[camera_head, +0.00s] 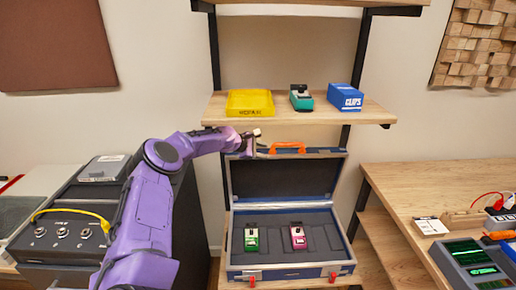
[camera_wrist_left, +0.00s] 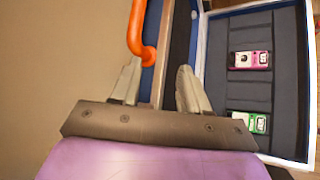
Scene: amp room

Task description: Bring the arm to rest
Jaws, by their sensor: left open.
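My left arm (camera_head: 150,205) comes in from the left, its gripper (camera_head: 256,143) at the upper left edge of the raised lid of the blue case (camera_head: 282,180). In the left wrist view the gripper (camera_wrist_left: 158,82) is open. The lid's edge (camera_wrist_left: 160,45) shows between or just behind its two fingers; I cannot tell whether they touch it. The orange handle (camera_head: 288,147) lies just right of the gripper, and it also shows in the left wrist view (camera_wrist_left: 137,30). My right gripper is not in view.
In the open case sit a green pedal (camera_head: 251,238) and a pink pedal (camera_head: 298,237). The shelf (camera_head: 350,114) above holds a yellow tray (camera_head: 250,102), a teal pedal (camera_head: 301,97) and a blue box (camera_head: 345,97). A dark amp stands left, a wooden table (camera_head: 440,190) right.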

